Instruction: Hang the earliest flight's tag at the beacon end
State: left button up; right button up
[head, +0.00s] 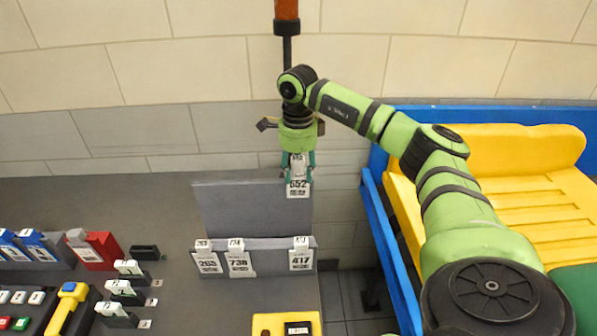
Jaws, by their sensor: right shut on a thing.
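My right gripper (299,162) is shut on a white tag (298,188) marked 652, held upright near the top right of a grey back panel (220,205). Below it is a grey rail (270,262) with three white tags hooked over it: 263 (207,262) at the left end, 738 (239,262) beside it, and 417 (301,259) near the right end. A bare stretch lies between 738 and 417. An orange beacon (286,9) on a dark pole rises behind my right arm, above the rail's right part. The tags' smaller print is unreadable. My left gripper is out of view.
A yellow device (262,324) with a small display stands in front of the rail. Blue and red blocks (100,249), small black stands with labels (125,290) and a button panel (20,310) crowd the left. A blue-framed yellow bench (530,185) is at the right.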

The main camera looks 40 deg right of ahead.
aim_at(298, 182)
jog(key=shift+f+b, duration=0.9)
jog(key=shift+f, duration=1)
jog(key=o, duration=1.2)
jog(key=shift+o, duration=0.2)
notch_tip(298, 182, up, 12)
